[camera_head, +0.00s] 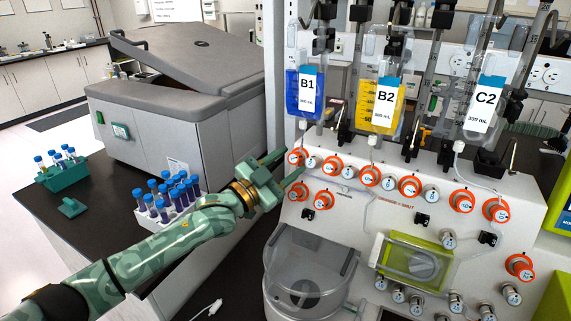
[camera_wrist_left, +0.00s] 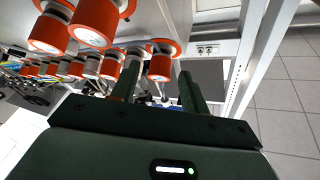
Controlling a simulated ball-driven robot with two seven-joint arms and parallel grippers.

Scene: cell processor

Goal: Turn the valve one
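Several orange-collared valves with pale knobs line the front of the white cell processor (camera_head: 400,225). The valve at the upper left end (camera_head: 297,156) is closest to my left gripper (camera_head: 291,165). I cannot read the valve numbers clearly, so I cannot confirm which is valve one. My left gripper is open and empty, its fingertips pointing at the panel just beside that end valve. In the left wrist view, the two green fingers (camera_wrist_left: 158,88) stand apart, with an orange valve (camera_wrist_left: 161,62) ahead between them. Contact cannot be made out. My right gripper is not in view.
Bags B1 (camera_head: 306,95), B2 (camera_head: 380,105) and C2 (camera_head: 482,105) hang above the valves, with thin tubing below. A tube rack (camera_head: 150,222) and a grey centrifuge (camera_head: 185,110) stand on the dark bench to the left. A clear round chamber (camera_head: 310,270) is below the valves.

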